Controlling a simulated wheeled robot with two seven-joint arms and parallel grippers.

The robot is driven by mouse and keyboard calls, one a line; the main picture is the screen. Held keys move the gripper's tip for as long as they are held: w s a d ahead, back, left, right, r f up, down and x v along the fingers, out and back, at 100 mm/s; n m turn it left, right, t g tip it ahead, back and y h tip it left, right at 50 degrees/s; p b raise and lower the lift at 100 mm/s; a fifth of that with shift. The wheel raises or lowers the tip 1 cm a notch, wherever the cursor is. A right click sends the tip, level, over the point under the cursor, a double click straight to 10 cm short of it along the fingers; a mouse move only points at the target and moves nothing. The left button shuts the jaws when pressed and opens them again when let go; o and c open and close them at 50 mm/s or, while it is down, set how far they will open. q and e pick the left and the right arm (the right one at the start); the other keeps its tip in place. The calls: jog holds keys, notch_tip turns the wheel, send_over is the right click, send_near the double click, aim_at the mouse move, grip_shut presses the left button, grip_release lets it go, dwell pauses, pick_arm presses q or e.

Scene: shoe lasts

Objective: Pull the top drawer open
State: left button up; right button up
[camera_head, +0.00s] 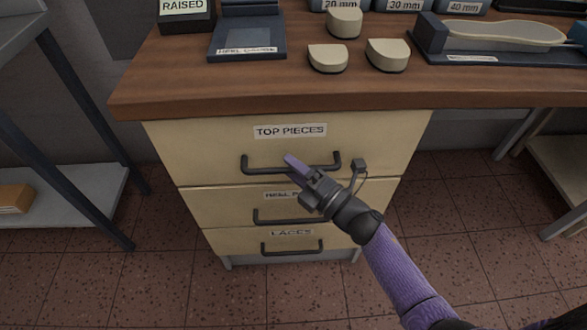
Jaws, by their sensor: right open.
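The top drawer (213,140) is labelled TOP PIECES and looks shut, its front in line with the drawers below. Its dark bar handle (262,172) runs across the lower part of the front. My right gripper (294,168) comes in from the lower right and is open, with its fingertips at the middle of the handle. The gripper covers part of the handle, and I cannot tell whether it touches the bar. My left gripper is not in view.
Two lower drawers sit beneath, the bottom one labelled LACES (291,233). The wooden bench top (200,90) overhangs the drawers and carries a heel gauge (247,45), heel blocks (388,55) and a shoe-shaped piece on a tray. Metal shelving (70,210) stands at left. The tiled floor in front is clear.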

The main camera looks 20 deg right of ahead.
grip_shut()
dwell(1.0)
dwell(0.4)
